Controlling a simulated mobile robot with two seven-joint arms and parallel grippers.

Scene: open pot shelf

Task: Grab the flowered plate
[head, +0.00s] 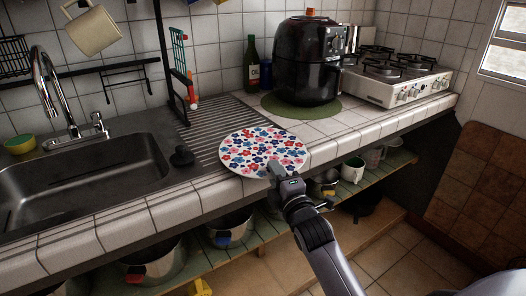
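The flowered plate (262,148) is round and white with red, blue and pink flowers. It lies face up over the right end of the ribbed drainboard, and its near rim reaches the tiled counter's front edge. My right gripper (277,170) is at the plate's near rim, with one finger visible over the rim. The other finger is hidden, so I cannot tell whether it is closed on the plate. My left gripper is not in view.
A sink (85,180) with a faucet (50,90) is at left. A black air fryer (305,60) stands on a green mat (333,112), beside a green bottle (252,65). A white stove (395,82) is at right. Pots (230,226) and cups sit on the shelf below. A mug (92,30) hangs upper left.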

